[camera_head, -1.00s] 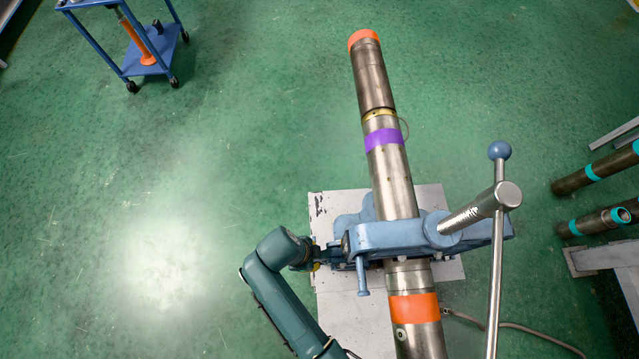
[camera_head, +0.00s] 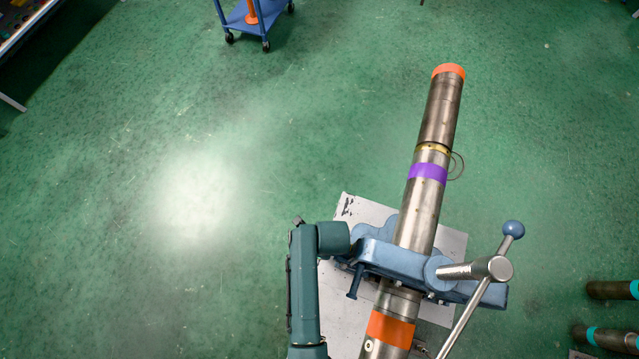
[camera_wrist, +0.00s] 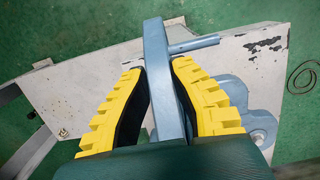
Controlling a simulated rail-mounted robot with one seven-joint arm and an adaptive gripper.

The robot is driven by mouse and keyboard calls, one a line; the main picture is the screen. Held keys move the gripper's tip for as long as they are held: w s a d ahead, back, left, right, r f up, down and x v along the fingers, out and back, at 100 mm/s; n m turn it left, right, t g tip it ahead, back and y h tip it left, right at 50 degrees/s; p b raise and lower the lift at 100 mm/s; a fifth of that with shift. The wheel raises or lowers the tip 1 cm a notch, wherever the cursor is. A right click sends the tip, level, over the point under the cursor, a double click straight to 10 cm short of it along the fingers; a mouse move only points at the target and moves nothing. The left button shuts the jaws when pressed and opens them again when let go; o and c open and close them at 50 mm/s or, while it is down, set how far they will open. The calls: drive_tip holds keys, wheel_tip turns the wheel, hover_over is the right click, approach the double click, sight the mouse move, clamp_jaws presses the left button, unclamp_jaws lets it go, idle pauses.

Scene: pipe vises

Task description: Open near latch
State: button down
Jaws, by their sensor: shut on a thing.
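The blue pipe vise (camera_head: 385,260) clamps a steel pipe (camera_head: 418,225) that carries orange and purple bands. In the wrist view my gripper (camera_wrist: 158,70) has its yellow-and-black fingers on both sides of a blue-grey bar of the near latch (camera_wrist: 163,90), shut on it. A short blue pin (camera_wrist: 195,44) sticks out sideways from the bar. In the head view my teal arm (camera_head: 305,285) reaches the left end of the vise; my fingers are hidden there behind the arm.
The vise stands on a scuffed white base plate (camera_head: 340,300). The screw handle (camera_head: 465,320) with a blue ball (camera_head: 513,229) is at its right. A blue cart (camera_head: 250,25) stands at the back. Banded pipes (camera_head: 610,338) lie at lower right. Green floor is clear to the left.

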drive_tip(key=c, duration=0.9)
unclamp_jaws()
drive_tip(key=shift+o, duration=0.2)
wheel_tip(320, 180, up, 12)
drive_tip(key=d, duration=0.1)
drive_tip(key=shift+s+d, duration=0.25)
drive_tip(key=shift+d, duration=0.05)
